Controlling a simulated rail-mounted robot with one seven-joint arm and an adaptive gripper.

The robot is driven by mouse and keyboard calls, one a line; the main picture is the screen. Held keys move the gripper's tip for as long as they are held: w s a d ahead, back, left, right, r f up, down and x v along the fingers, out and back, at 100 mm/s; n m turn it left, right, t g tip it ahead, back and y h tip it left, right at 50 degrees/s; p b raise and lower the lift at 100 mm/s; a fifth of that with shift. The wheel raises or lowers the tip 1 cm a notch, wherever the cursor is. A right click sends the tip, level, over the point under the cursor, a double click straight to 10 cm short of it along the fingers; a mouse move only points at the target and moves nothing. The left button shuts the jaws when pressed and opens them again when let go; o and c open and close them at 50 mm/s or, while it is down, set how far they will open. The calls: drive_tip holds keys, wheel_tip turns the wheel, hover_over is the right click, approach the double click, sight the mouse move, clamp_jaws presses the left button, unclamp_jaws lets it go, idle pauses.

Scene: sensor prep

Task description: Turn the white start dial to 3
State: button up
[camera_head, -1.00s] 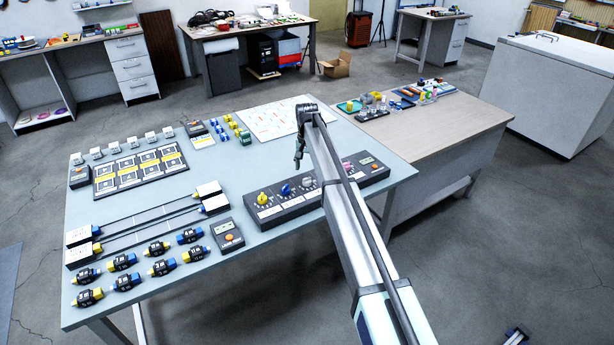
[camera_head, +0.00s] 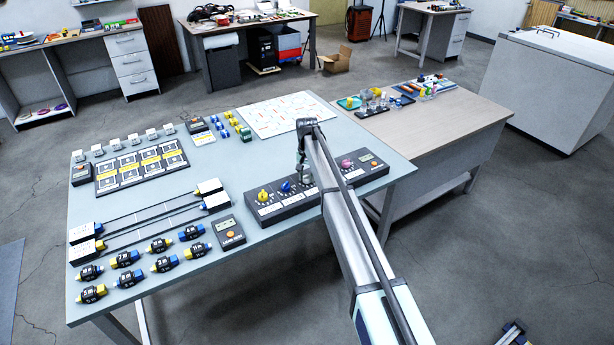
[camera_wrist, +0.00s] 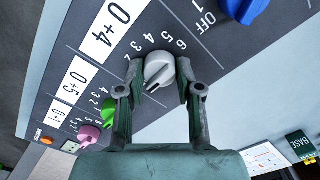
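The white start dial (camera_wrist: 160,70) sits on the dark control panel (camera_wrist: 222,62), with printed numbers 2 to 6 showing around its far side in the wrist view. A ridge on the dial ends in a dark mark toward the lower left. My gripper (camera_wrist: 160,72) has one finger on each side of the dial, very close to it; I cannot tell whether both fingers touch it. In the head view my gripper (camera_head: 304,180) is down at the panel (camera_head: 268,210) and hides most of the white dial.
On the panel are a yellow dial (camera_head: 263,194), a blue dial (camera_head: 286,186) and a pink dial (camera_head: 346,163). The wrist view also shows a green dial (camera_wrist: 108,108) near my left finger. A timer box (camera_head: 229,232) lies left of the panel.

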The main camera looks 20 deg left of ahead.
drive_tip(key=shift+f+m, duration=0.1)
drive_tip(key=shift+m, duration=0.2)
drive_tip(key=m+b, duration=0.2)
drive_tip(key=m, duration=0.1)
drive_tip(key=shift+f, duration=0.1)
drive_tip(key=m+b, duration=0.2)
drive_tip(key=m, duration=0.3)
drive_tip(key=m+b, duration=0.1)
drive_tip(key=m, duration=0.3)
drive_tip(key=m+b, duration=0.1)
drive_tip(key=m, duration=0.4)
idle(0.6)
drive_tip(key=o, duration=1.2)
drive_tip(key=shift+c, duration=0.2)
